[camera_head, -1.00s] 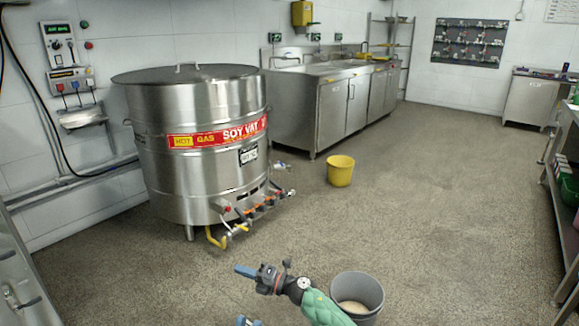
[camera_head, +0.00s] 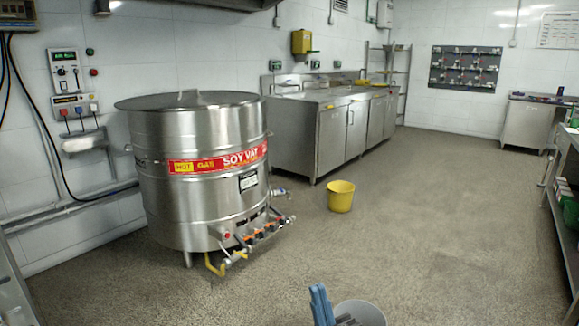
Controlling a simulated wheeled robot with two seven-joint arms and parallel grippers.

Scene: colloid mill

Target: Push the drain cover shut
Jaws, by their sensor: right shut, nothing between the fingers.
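I cannot make out a drain cover anywhere in the head view. My right gripper (camera_head: 320,303) shows at the bottom edge, right of the middle. Its blue fingers point upward in the picture and are closed together with nothing between them. They show just left of the rim of a grey bucket, partly overlapping it. I cannot tell whether they touch the bucket. The rest of my right arm is out of frame. My left gripper is not in view.
The grey bucket (camera_head: 362,313) is cut off by the bottom edge. A large steel soy vat (camera_head: 205,205) with yellow-handled pipes stands at left. A yellow bucket (camera_head: 341,197) stands on open floor (camera_head: 430,235). Steel sink cabinets (camera_head: 335,140) line the back wall.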

